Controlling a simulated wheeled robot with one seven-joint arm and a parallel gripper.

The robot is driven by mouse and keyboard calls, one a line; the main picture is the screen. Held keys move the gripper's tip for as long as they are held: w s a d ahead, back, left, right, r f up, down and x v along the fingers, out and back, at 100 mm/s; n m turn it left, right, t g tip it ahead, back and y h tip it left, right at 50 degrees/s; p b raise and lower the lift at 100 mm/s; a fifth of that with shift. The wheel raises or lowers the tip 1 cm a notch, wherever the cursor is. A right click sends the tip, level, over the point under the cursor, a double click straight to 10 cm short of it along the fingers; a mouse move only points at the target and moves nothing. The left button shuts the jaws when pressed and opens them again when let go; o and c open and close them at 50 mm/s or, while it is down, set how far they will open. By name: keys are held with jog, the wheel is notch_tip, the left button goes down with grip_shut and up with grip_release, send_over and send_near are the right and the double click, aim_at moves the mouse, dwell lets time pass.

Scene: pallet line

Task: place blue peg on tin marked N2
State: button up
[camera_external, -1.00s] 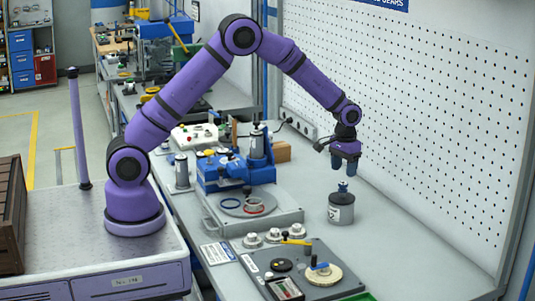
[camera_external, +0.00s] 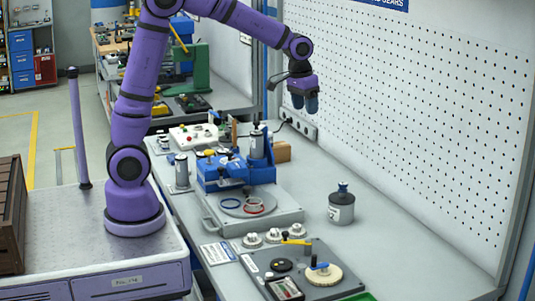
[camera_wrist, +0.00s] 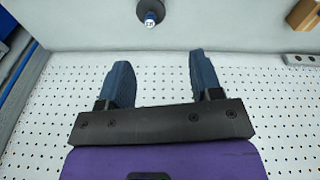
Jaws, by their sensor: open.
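The tin (camera_external: 341,211) is a dark grey can with a light label, standing on the right part of the bench; the mark on its label is too small to read. A small blue peg (camera_external: 342,187) stands upright on top of the tin. In the wrist view, the tin (camera_wrist: 150,10) is seen at the top edge with the peg (camera_wrist: 150,20) on it. My gripper (camera_external: 304,104) has dark blue fingers and is high above the bench, up and left of the tin. It is open and empty; the fingers (camera_wrist: 156,80) are apart in the wrist view.
A blue fixture (camera_external: 222,172) on a grey base stands left of the tin. White round knobs (camera_external: 273,236) and a grey plate (camera_external: 312,262) with tools are in front. The pegboard wall (camera_external: 430,120) borders the bench at right. The bench around the tin is clear.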

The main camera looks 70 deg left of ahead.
jog(key=s+a+r+t, duration=0.1)
jog(key=s+r, duration=0.2)
jog(key=s, duration=0.3)
jog(key=s+a+r+m, duration=0.1)
jog(key=s+r, duration=0.1)
jog(key=s, duration=0.4)
jog(key=s+a+r+t, duration=0.1)
jog(key=s+r, duration=0.2)
jog(key=s, duration=0.3)
jog(key=s+f+m+t, duration=0.1)
jog(key=s+f, duration=0.1)
jog(key=s, duration=1.3)
jog(key=shift+a+f, duration=0.15)
jog(key=shift+a, duration=0.25)
